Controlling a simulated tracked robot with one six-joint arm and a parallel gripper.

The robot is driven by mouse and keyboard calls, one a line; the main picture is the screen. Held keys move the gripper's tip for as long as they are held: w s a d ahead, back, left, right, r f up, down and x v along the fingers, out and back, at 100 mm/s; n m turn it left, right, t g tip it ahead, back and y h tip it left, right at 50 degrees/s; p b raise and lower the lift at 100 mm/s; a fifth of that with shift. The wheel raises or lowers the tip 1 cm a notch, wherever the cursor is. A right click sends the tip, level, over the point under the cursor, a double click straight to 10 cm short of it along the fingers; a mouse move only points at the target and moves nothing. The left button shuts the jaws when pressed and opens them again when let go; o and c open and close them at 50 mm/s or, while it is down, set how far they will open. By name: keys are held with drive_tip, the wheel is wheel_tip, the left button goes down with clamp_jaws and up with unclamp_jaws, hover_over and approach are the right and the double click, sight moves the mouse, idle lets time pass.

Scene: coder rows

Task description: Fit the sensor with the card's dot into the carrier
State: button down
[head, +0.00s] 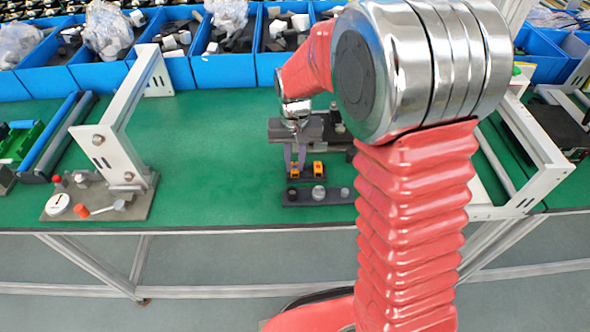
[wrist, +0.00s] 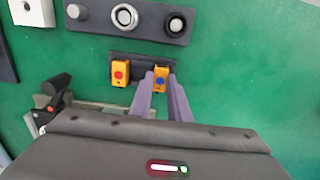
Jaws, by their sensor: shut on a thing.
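Two orange sensors stand side by side on a dark holder (wrist: 142,60). One has a red dot (wrist: 119,72); the other has a blue dot (wrist: 160,78). My gripper (wrist: 160,88) has its purple fingers shut on the blue-dot sensor, which is still at the holder. In the head view my gripper (head: 296,160) points down at the left sensor, and the red-dot sensor (head: 319,168) is just right of it. A white card-like piece (wrist: 32,12) is cut off at the wrist view's upper left; no dot colour is readable on it. I cannot tell which part is the carrier.
A dark bar with round knobs (head: 318,195) lies on the near side of the holder. A black clamp-like part (wrist: 58,100) is left in the wrist view. Blue bins (head: 225,70) line the back.

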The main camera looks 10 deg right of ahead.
sight(295, 167)
drive_tip(key=shift+r, duration=2.5)
drive_tip(key=shift+r, duration=0.8)
drive_tip(key=shift+w+d+r, duration=0.15)
drive_tip(key=shift+w+r, duration=0.05)
drive_tip(key=shift+r, duration=0.1)
drive_tip(key=w+d+r, duration=0.5)
drive_tip(key=w+d, duration=0.3)
drive_tip(key=w+d+f, duration=0.1)
drive_tip(key=w+d, duration=0.6)
drive_tip(key=d, duration=0.2)
drive_tip(key=shift+f, duration=2.25)
drive_tip(key=shift+f, duration=0.9)
